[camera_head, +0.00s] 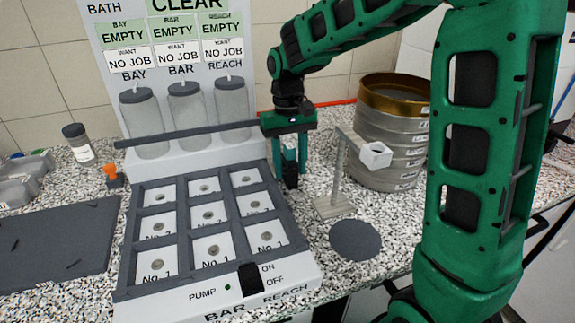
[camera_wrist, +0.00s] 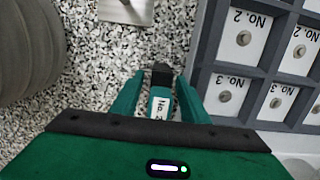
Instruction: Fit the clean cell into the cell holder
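My gripper (camera_head: 290,165) points down between the tray and a grey stand. It is shut on a small dark-ended piece with a white "No." label (camera_wrist: 160,103), seemingly the cell; the dark end (camera_wrist: 160,74) sits between the fingertips in the wrist view. The label's number is hard to read. The piece is off the counter or close to it; I cannot tell which. A white block with a square opening (camera_head: 375,155), which may be the cell holder, sits on the arm of the grey stand, right of my gripper. The stand's base plate (camera_head: 333,206) is on the counter.
A dark gridded tray (camera_head: 182,210) of numbered white squares stands left of my gripper. A stack of sieves (camera_head: 390,130) is behind the white block. A grey horizontal bar (camera_head: 190,134) crosses behind the tray. A dark disc (camera_head: 355,240) lies on the speckled counter. A dark mat (camera_head: 60,235) is far left.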

